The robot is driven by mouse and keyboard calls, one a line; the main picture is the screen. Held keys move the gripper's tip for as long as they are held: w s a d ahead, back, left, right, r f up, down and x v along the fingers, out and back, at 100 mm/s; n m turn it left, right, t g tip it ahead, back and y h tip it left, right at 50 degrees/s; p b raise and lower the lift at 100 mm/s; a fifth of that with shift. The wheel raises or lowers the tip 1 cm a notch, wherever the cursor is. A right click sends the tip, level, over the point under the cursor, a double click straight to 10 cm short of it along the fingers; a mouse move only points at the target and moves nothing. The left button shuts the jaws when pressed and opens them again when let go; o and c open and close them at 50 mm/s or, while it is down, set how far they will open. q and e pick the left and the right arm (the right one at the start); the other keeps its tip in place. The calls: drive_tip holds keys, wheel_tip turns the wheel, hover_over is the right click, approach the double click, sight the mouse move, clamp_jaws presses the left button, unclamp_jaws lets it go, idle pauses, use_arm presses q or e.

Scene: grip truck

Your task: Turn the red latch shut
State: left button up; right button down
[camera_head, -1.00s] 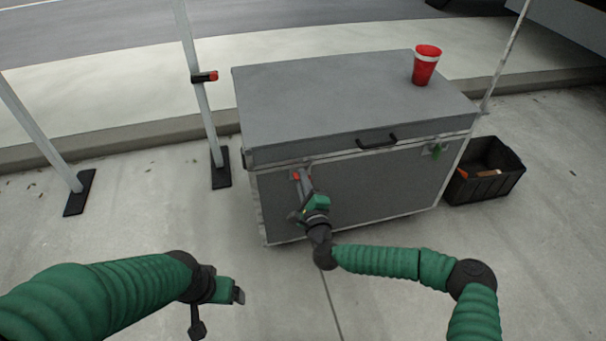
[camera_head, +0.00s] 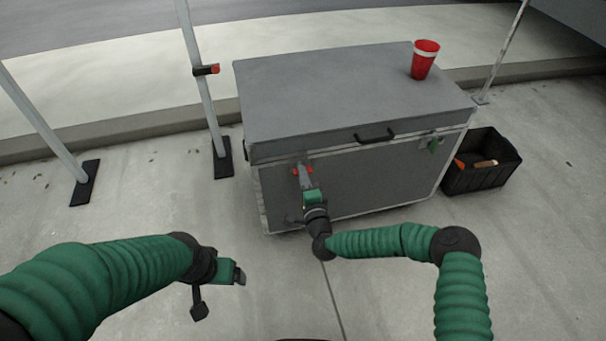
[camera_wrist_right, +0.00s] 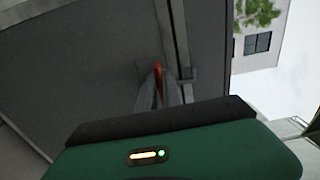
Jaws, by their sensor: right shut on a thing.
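The red latch (camera_head: 304,171) is on the front of the grey case (camera_head: 340,100), near its left end and just below the lid. My right gripper (camera_head: 303,175) is shut on the red latch, and red shows on both sides of its fingers. In the right wrist view, the red latch (camera_wrist_right: 158,82) stands as a narrow strip between the fingertips (camera_wrist_right: 160,85), which hide part of it. My left gripper (camera_head: 241,275) is apart from the case at lower left; its finger gap is too small to judge.
A red cup (camera_head: 424,60) stands on the lid at right. A green latch (camera_head: 433,145) is on the front right, and a black handle (camera_head: 375,137) lies between the latches. A black crate (camera_head: 482,180) stands right of the case. Stand poles (camera_head: 200,90) are at left.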

drive_tip(key=shift+s+a+f, duration=0.2)
drive_tip(key=shift+a+f, duration=0.05)
drive_tip(key=c, duration=1.6)
unclamp_jaws()
drive_tip(key=shift+o, duration=0.4)
drive_tip(key=shift+w+r, duration=0.1)
drive_tip(key=shift+d, duration=0.1)
drive_tip(key=p+v, duration=0.6)
drive_tip(key=v, duration=1)
drive_tip(key=shift+s+d, duration=0.2)
drive_tip(key=shift+s, duration=0.15)
